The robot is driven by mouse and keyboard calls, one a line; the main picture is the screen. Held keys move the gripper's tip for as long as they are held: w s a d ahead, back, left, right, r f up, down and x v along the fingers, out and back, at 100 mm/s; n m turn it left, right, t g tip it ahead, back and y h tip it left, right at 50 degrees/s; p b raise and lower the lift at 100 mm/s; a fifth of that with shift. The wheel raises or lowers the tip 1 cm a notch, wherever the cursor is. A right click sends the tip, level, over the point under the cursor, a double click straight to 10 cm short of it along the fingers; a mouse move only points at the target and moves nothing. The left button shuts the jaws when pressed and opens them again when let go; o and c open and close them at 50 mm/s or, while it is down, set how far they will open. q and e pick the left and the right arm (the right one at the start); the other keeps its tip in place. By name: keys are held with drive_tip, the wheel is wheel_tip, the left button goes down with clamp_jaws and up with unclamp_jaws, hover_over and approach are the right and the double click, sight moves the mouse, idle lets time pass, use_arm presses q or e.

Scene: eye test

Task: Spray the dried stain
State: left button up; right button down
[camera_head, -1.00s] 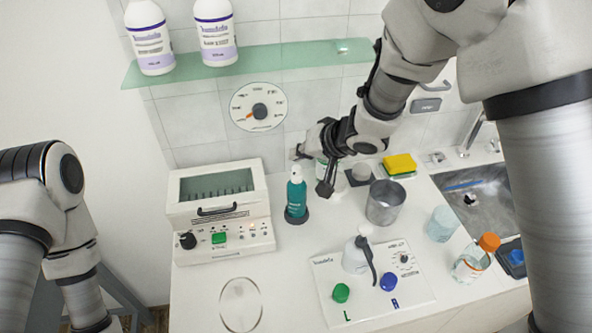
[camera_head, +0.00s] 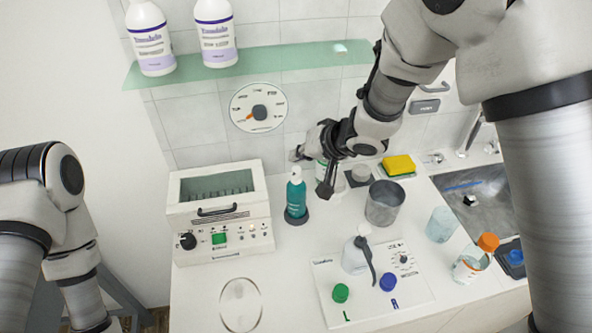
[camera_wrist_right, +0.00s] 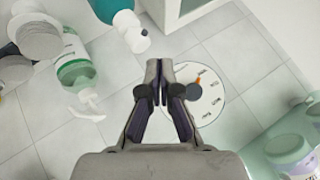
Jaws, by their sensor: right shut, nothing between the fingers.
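A teal bottle with a pale top (camera_head: 296,192) stands upright on a dark round base at the back of the counter. It shows partly at the top of the right wrist view (camera_wrist_right: 118,8). A white bottle with a dark lever-like part (camera_head: 355,256) stands on a white panel (camera_head: 325,268). An oval outline (camera_head: 240,305) lies on the front left counter, with a faint mark inside; I cannot tell if this is the stain. My right gripper (camera_head: 325,190) is shut and empty, just right of the teal bottle. My left gripper is out of view; only its arm shows.
A cream machine (camera_head: 218,215) stands left of the teal bottle. A metal cup (camera_head: 384,204), a yellow sponge (camera_head: 399,164) and an orange-capped jar (camera_head: 474,258) are to the right. A green pump bottle (camera_wrist_right: 80,65) is close by the right gripper. A glass shelf (camera_head: 270,57) is above.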

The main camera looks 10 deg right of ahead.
sight(299, 169)
drive_tip(key=shift+f, duration=0.4)
drive_tip(key=shift+f, duration=0.65)
idle(0.4)
drive_tip(key=shift+r, duration=0.1)
drive_tip(key=shift+r+p, duration=1)
drive_tip(key=shift+p, duration=0.25)
wheel_tip(299, 169, up, 6)
drive_tip(key=p, duration=0.8)
idle(1.1)
